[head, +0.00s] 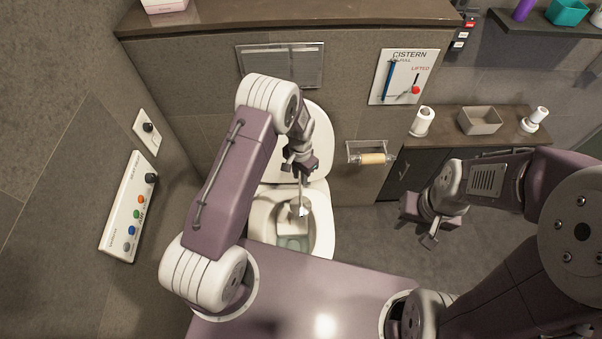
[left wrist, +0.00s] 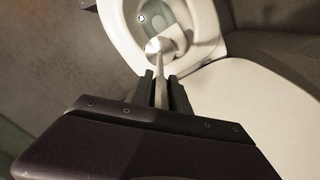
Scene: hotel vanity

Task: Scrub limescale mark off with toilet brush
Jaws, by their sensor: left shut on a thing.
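The toilet bowl (head: 260,222) stands open below the wall, with its lid (head: 318,140) raised behind it. My left gripper (head: 302,178) is above the bowl and shut on the toilet brush (head: 300,207), whose head points down into the bowl. In the left wrist view the brush (left wrist: 159,62) runs from between the fingers (left wrist: 161,92) towards the white bowl (left wrist: 118,28). A small white mark with dark edges (left wrist: 141,18) shows inside the bowl, apart from the brush head; I cannot tell for sure what it is. My right gripper (head: 432,232) hangs right of the toilet; its fingers look apart and empty.
A button panel (head: 128,207) is on the left wall. A low counter (head: 462,122) at right carries a tray (head: 480,121) and white rolls. The floor below it is clear.

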